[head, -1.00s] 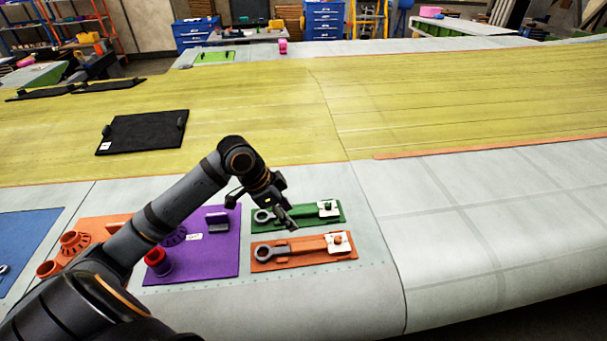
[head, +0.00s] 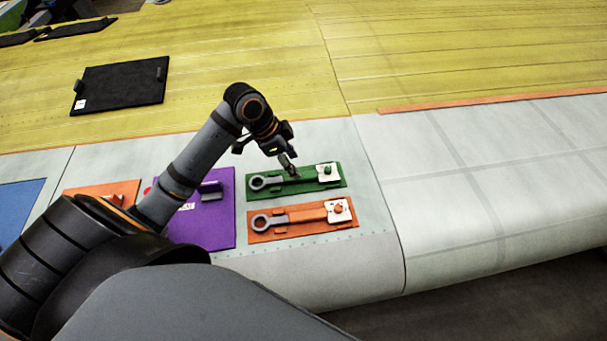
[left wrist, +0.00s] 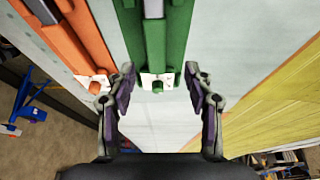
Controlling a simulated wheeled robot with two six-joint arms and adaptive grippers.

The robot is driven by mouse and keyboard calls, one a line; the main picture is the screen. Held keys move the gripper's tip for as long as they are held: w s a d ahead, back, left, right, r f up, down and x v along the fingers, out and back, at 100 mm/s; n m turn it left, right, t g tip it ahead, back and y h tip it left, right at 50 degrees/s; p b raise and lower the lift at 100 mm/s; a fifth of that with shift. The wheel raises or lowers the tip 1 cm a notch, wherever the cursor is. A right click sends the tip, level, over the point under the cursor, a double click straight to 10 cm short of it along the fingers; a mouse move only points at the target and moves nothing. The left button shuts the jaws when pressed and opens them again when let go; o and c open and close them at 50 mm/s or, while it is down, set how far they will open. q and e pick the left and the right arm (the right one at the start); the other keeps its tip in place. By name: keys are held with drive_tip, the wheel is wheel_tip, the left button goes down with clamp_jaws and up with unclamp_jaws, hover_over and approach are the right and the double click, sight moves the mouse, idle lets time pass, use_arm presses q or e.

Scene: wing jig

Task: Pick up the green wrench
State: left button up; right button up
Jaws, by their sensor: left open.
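The green wrench (head: 259,182) is a grey ring-ended wrench lying on a green board (head: 252,193), with its ring at the left. A white tag (head: 327,170) with a green knob sits at the board's right end. My left gripper (head: 289,168) is over the middle of the wrench in the head view and hides part of the handle. In the left wrist view this gripper (left wrist: 159,82) is open and empty, its fingers on either side of the tag end of the green board (left wrist: 144,40). Part of the grey handle (left wrist: 153,9) shows above. My right gripper is not in view.
An orange board (head: 255,237) with a similar wrench (head: 268,221) lies just in front of the green one. A purple board (head: 222,222) is to the left. A black panel (head: 120,85) lies on the yellow area behind. The pale surface (head: 470,190) at right is clear.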

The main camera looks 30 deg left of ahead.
sight(318, 174)
use_arm(q)
drive_tip(key=shift+s+d, duration=0.1)
drive_tip(key=shift+d, duration=0.05)
drive_tip(key=p+x, duration=0.2)
drive_tip(key=x, duration=0.2)
drive_tip(key=shift+s+d+f, duration=0.1)
drive_tip(key=shift+f, duration=0.05)
drive_tip(key=shift+d+f, duration=0.1)
drive_tip(key=shift+f, duration=0.2)
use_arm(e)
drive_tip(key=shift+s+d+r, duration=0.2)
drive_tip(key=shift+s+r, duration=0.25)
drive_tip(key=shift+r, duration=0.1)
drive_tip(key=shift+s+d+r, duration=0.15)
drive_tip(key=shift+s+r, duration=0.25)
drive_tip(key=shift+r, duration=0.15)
use_arm(q)
drive_tip(key=shift+f, duration=0.2)
drive_tip(key=shift+c, duration=0.3)
clamp_jaws()
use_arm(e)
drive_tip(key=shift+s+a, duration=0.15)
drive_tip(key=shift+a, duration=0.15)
